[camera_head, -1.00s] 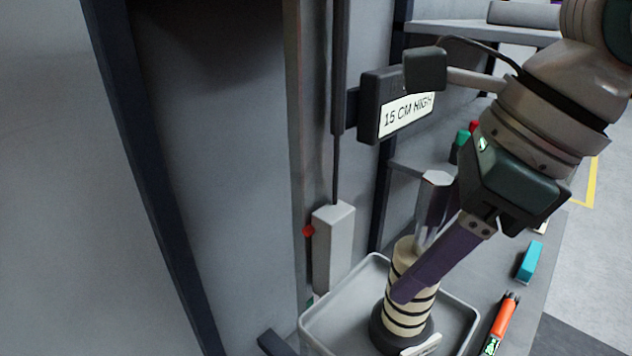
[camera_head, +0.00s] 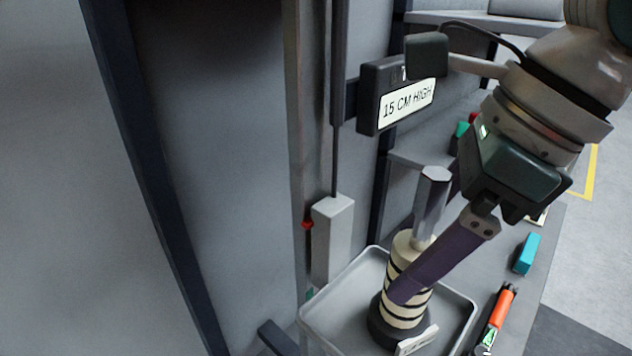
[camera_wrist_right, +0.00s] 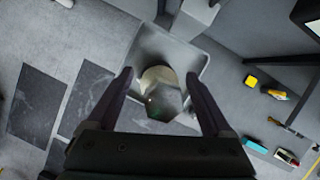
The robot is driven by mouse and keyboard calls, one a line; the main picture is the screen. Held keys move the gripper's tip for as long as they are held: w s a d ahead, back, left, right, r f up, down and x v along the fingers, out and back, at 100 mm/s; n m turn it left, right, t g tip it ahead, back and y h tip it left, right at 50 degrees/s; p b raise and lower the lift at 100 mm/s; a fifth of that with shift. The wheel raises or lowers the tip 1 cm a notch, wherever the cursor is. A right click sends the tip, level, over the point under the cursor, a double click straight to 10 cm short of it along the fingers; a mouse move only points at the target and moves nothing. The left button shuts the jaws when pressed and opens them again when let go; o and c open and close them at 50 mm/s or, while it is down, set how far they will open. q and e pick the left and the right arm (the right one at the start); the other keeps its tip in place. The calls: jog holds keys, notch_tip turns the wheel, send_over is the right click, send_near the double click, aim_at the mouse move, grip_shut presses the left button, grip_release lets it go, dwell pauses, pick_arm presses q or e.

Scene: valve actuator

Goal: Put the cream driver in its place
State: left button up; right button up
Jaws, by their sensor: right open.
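The cream driver (camera_head: 403,309) is a cream cylinder with dark bands and a grey six-sided shaft on top. It stands upright in the head view, its lower end at a dark round base (camera_head: 381,332) in a grey tray (camera_head: 338,311). My right gripper (camera_head: 407,264) is open, with its purple fingers on either side of the driver; the near finger covers part of the bands. In the right wrist view, the driver's shaft end (camera_wrist_right: 164,101) shows between the spread fingers (camera_wrist_right: 159,78), with gaps at both sides. My left gripper is not in view.
A dark block with a "15 CM HIGH" sign (camera_head: 407,100) sticks out beside my right wrist. A grey box (camera_head: 332,238) with a red knob stands left of the tray. A teal block (camera_head: 526,254) and an orange tool (camera_head: 497,318) lie to the right.

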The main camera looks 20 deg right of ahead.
jog(key=p+v, duration=0.4)
jog(key=v, duration=0.7)
jog(key=shift+r+p, duration=0.35)
jog(key=shift+s+d, duration=0.1)
dwell(0.5)
